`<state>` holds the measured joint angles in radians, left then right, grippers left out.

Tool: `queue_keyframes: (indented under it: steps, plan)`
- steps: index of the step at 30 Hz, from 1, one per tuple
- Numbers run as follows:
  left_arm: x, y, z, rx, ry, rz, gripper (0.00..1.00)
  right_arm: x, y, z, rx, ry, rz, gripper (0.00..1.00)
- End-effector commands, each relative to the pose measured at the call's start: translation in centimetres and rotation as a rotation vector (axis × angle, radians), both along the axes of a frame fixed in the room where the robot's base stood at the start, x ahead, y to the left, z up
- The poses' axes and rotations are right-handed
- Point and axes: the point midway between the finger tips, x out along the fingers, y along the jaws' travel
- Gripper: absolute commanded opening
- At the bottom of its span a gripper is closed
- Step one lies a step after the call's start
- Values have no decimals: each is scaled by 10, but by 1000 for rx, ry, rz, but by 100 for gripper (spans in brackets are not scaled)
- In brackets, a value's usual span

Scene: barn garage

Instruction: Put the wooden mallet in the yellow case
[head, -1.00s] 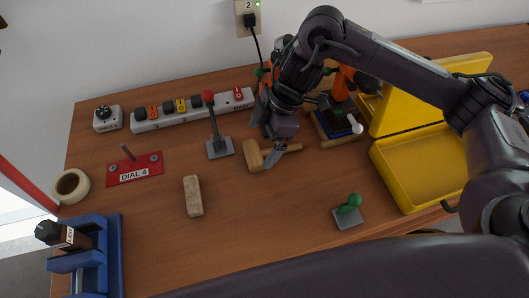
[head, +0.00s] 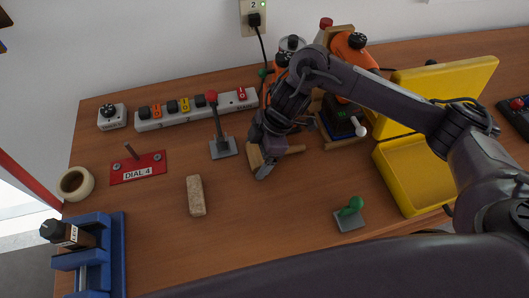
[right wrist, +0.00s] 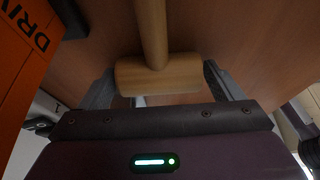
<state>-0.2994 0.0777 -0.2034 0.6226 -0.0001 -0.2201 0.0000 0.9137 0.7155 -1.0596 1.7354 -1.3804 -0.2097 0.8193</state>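The wooden mallet (head: 254,156) lies on the workbench, its handle (head: 294,150) pointing right in the head view. My right gripper (head: 266,158) is down over the mallet and partly hides its head. In the right wrist view the mallet head (right wrist: 158,75) lies between the two spread fingers of my right gripper (right wrist: 160,85), one finger beside each end. I cannot tell whether they touch it. The yellow case (head: 412,170) stands open at the right, lid raised at its back, its visible inside empty. My left gripper is not in view.
Orange power tools (head: 350,46) stand behind my right arm, close to the gripper. A power strip (head: 195,112) lies along the back. The front middle is clear.

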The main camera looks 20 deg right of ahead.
Motion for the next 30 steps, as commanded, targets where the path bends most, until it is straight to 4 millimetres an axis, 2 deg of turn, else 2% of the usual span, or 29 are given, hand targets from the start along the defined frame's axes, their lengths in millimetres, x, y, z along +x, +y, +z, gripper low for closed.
queue_keyframes:
  steps: [2, 9, 17, 22, 26, 30]
  plan:
    - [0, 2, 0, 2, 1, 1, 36, 0, 0, 0, 0, 0, 0, 76]
    - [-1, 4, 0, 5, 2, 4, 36, 0, 0, 1, 0, -1, 0, 44]
    - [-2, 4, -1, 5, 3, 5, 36, 1, 0, 2, 1, -1, 0, 44]
    - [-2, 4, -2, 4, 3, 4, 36, 1, 0, 14, 2, -5, 1, 44]
    - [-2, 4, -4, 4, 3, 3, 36, 1, 0, 34, 1, -7, 1, 44]
    - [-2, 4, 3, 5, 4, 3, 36, 2, -1, 70, -1, -12, 2, 44]
